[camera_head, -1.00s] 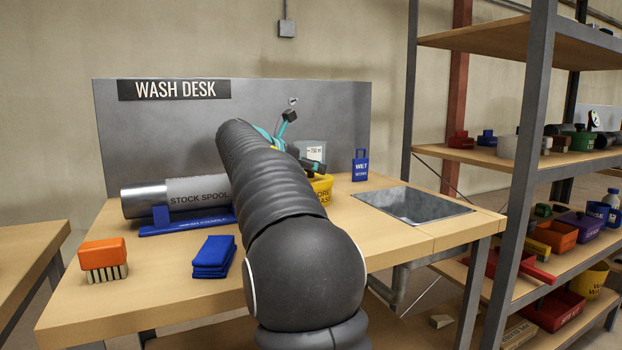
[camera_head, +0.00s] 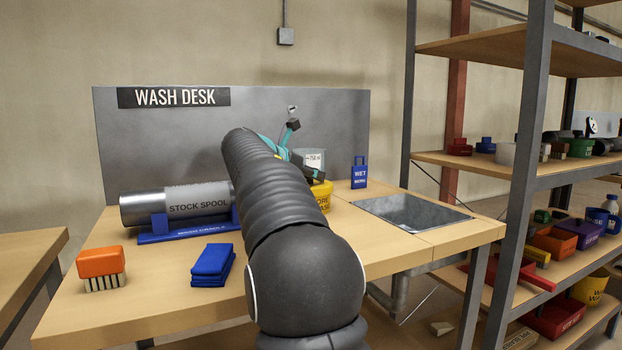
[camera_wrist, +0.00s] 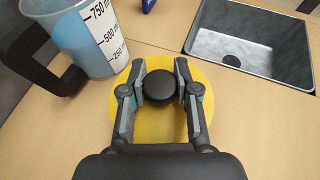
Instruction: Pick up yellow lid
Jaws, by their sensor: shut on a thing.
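The yellow lid (camera_wrist: 168,134) is a round disc with a black knob (camera_wrist: 160,87) at its middle, in the wrist view. My gripper (camera_wrist: 160,85) is shut on the knob, one finger on each side. In the head view my arm hides most of the gripper (camera_head: 312,172). A yellow tub (camera_head: 322,201) with dark lettering stands on the desk below the gripper, partly behind my arm. I cannot tell whether the lid rests on the tub or is just clear of it.
A measuring jug (camera_wrist: 85,38) with blue liquid stands close to the lid's upper left. The sink (camera_wrist: 250,47) is to the right. A stock spool (camera_head: 180,203), orange brush (camera_head: 101,264), blue cloth (camera_head: 211,264) and blue tag (camera_head: 360,173) are also on the desk.

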